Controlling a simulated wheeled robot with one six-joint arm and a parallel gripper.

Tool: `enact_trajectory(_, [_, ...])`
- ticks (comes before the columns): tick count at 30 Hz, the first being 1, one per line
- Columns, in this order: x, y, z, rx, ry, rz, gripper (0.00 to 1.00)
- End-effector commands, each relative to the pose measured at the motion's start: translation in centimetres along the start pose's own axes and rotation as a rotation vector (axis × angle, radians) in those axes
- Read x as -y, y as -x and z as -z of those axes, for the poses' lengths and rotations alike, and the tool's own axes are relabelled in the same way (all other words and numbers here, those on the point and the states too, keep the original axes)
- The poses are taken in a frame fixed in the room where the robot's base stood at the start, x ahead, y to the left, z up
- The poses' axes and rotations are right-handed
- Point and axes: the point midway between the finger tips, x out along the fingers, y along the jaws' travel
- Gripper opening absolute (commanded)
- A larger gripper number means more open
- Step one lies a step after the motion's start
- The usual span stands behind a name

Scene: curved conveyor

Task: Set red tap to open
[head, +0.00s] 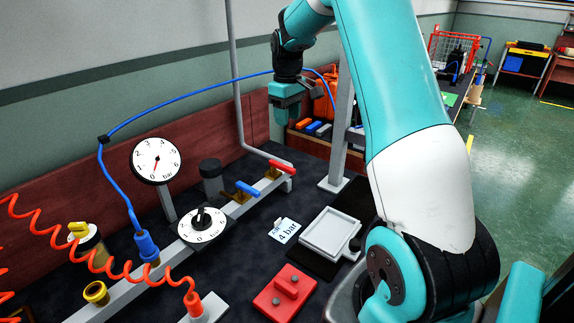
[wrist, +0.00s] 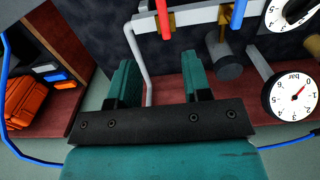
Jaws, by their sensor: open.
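The red tap (head: 282,168) is a red lever on a brass body at the far right end of the grey pipe rail. Its lever lies crosswise to the rail. In the wrist view the red lever (wrist: 163,17) shows at the top, beyond the fingertips and clear of them. My gripper (head: 291,97) is raised above and behind the tap in the head view, with its jaws apart and nothing between them. In the wrist view my gripper (wrist: 160,66) shows two teal fingers spread wide. Nothing touches the lever.
A blue tap (head: 247,188) sits beside the red one, its lever also crosswise. A round gauge (head: 157,160), a dial (head: 204,224) and a "4 bar" card (head: 284,231) stand nearby. A bent grey pipe (head: 241,120) rises behind the taps. A blue hose (head: 190,86) arcs past my gripper.

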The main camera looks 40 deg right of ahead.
Motion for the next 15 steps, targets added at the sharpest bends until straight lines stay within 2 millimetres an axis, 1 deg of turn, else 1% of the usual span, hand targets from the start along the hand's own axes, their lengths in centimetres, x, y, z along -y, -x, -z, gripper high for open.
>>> enact_trajectory(15, [0.3,-11.4,-0.1,0.004,0.002,0.004,0.45])
